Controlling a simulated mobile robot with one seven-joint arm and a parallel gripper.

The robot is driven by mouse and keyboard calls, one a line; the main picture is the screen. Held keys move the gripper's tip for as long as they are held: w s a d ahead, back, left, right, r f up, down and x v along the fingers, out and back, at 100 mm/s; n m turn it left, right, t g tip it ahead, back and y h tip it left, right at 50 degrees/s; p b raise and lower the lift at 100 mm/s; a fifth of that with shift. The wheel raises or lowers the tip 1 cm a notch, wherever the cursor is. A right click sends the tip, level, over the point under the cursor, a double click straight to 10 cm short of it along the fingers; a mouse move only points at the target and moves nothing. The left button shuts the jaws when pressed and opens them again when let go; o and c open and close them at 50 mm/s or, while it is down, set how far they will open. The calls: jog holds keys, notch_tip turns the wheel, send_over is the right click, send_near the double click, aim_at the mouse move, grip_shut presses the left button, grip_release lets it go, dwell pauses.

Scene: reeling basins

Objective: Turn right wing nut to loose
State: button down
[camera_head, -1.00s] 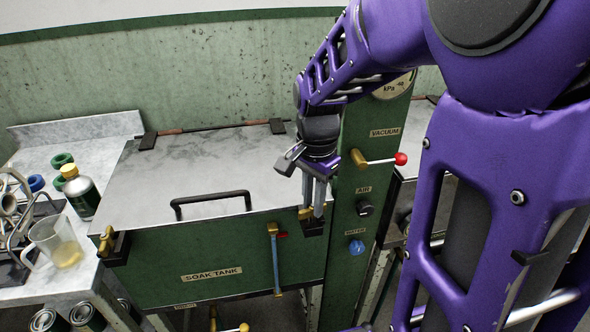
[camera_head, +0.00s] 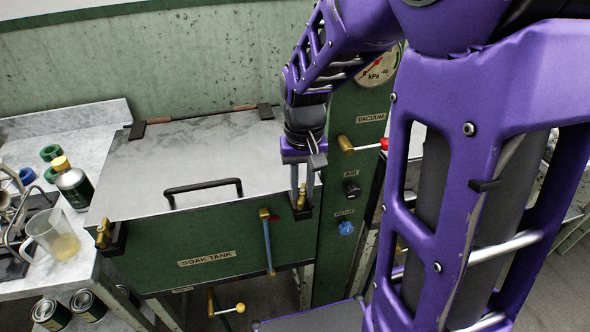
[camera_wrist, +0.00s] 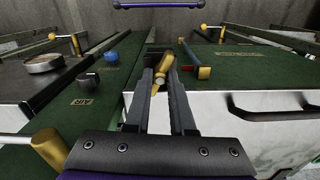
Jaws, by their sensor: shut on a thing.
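The right wing nut (camera_head: 301,198) is a small brass piece at the front right corner of the soak tank (camera_head: 160,258). In the wrist view the brass wing nut (camera_wrist: 163,75) sits between my two fingers. My gripper (camera_head: 301,205) points down from above the tank's corner and is shut on the wing nut. It also shows in the wrist view (camera_wrist: 164,88). The left wing nut (camera_head: 103,234) stands on its dark bracket at the front left corner. The grey lid (camera_head: 200,150) lies flat on the tank, with a black handle (camera_head: 203,187).
A green panel right of the tank carries a vacuum lever with a red knob (camera_head: 384,143), a black air knob (camera_head: 352,189) and a blue water knob (camera_head: 345,228). A blue-handled valve (camera_head: 267,240) hangs on the tank's front. A jug (camera_head: 52,235) and bottle (camera_head: 73,184) stand left.

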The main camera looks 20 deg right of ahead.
aim_at(302, 190)
jog(key=n+p, duration=0.1)
jog(key=n, duration=0.5)
jog(key=shift+n+p, duration=0.3)
jog(key=shift+n, duration=0.1)
dwell(0.3)
jog(key=c, duration=0.7)
grip_release()
jog(key=shift+c, duration=0.2)
notch_tip(302, 190, up, 17)
jog(key=p, duration=0.2)
jog(key=shift+r, duration=0.2)
